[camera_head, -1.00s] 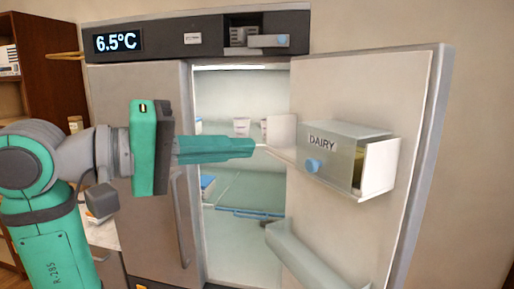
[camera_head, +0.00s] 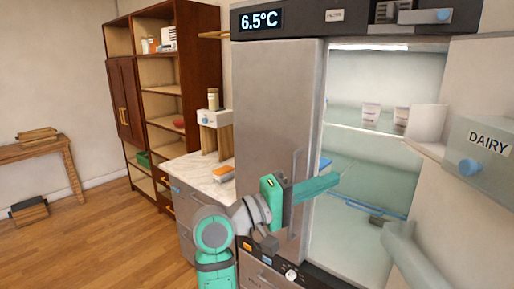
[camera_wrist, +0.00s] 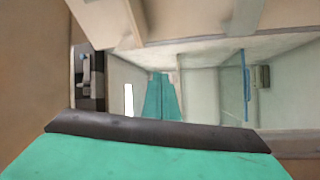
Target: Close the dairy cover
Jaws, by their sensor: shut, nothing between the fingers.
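The dairy cover (camera_head: 486,150) is a grey-green panel labelled DAIRY with a blue knob (camera_head: 470,167). It is on the inner side of the open fridge door, at the right edge of the head view. Its right part is cut off, so I cannot tell how far it is open. My gripper (camera_head: 336,180) is shut and empty. It points right, in front of the open fridge compartment, well left of the cover and apart from it. Its green fingers also show in the wrist view (camera_wrist: 162,95). I cannot make out the cover in the wrist view.
The fridge's left door (camera_head: 277,130) is closed, with a vertical handle. White cups (camera_head: 371,113) stand on a fridge shelf (camera_head: 352,128). A pale door bin (camera_head: 408,258) juts out below the dairy box. A counter (camera_head: 195,172) and wooden shelving (camera_head: 165,100) stand left.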

